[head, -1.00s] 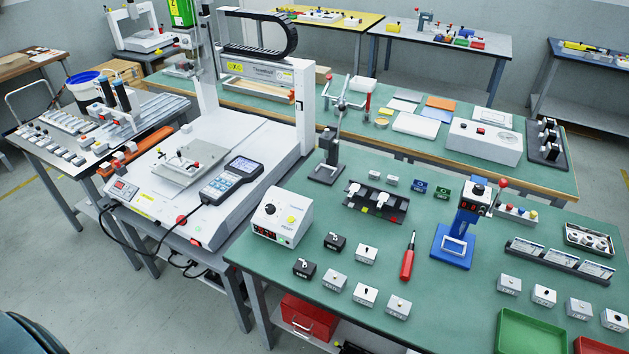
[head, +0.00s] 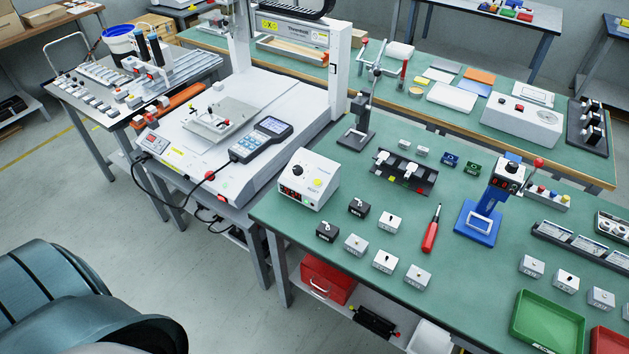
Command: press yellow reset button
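A white controller box (head: 309,176) stands at the left front of the near green-topped table. It has a dark knob, a red display and a round yellow button (head: 318,183) on its front. Any lettering by the button is too small to read. A small box (head: 546,201) with several coloured buttons stands further right, behind the blue press (head: 483,212). Neither gripper shows; only a dark, rounded part, probably of my own arm, fills the lower left corner.
A white gantry machine (head: 243,120) with a handheld pendant (head: 262,140) stands left of the table. Small switch boxes, a red screwdriver (head: 431,230) and a green tray (head: 547,322) lie on the near table (head: 400,315). Floor is open at lower left.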

